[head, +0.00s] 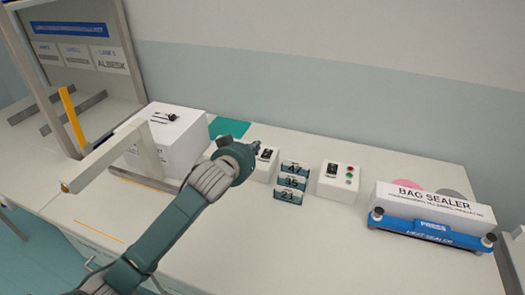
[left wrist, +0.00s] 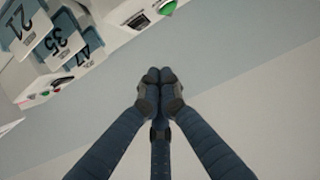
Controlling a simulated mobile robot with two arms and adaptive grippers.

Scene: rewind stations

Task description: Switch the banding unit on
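A large white box unit (head: 170,140) with a small dark part on top stands at the left of the bench, beside a beige arch (head: 110,152). No banding label is readable. My left gripper (head: 257,147) is at a small white control box (head: 264,165), partly hiding it; contact cannot be told. In the left wrist view my left gripper (left wrist: 160,76) has its fingers together with nothing between them. A second white control box (head: 338,182) has a dark switch and coloured buttons. One control box with a green button shows in the wrist view (left wrist: 128,10). My right gripper is out of view.
Number cards 47 (head: 293,169), 35 (head: 291,182) and 21 (head: 288,197) stand between the control boxes. A bag sealer (head: 432,210) with a blue press bar is at the right. A teal mat (head: 230,127) lies behind my gripper. The front bench is clear.

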